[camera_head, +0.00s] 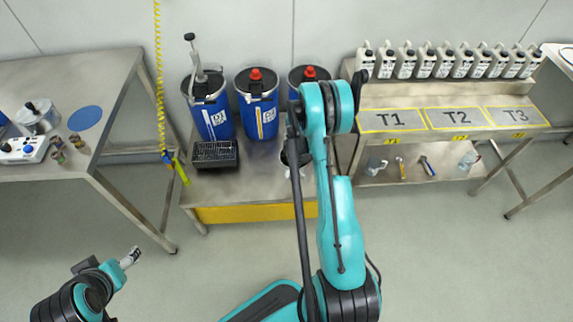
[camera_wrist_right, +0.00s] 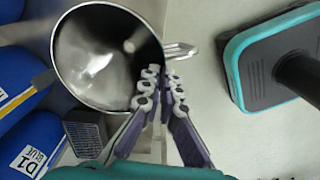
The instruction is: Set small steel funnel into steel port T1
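A round steel vessel (camera_wrist_right: 85,60) with a wide open mouth and a small handle at its rim (camera_wrist_right: 180,50) fills the upper left of the right wrist view. I take it for the small steel funnel; its underside is hidden. My right gripper (camera_wrist_right: 162,72) has its fingertips close together at the rim by the handle and looks shut on it. In the head view my right arm hides most of that spot.
Blue drums (camera_head: 211,118) and a black grated box (camera_head: 214,155) stand on the middle bench. Several white canisters (camera_head: 406,60) line the back of the right bench, behind T1, T2 (camera_head: 456,118) and T3 (camera_head: 515,116). Floor between benches is clear.

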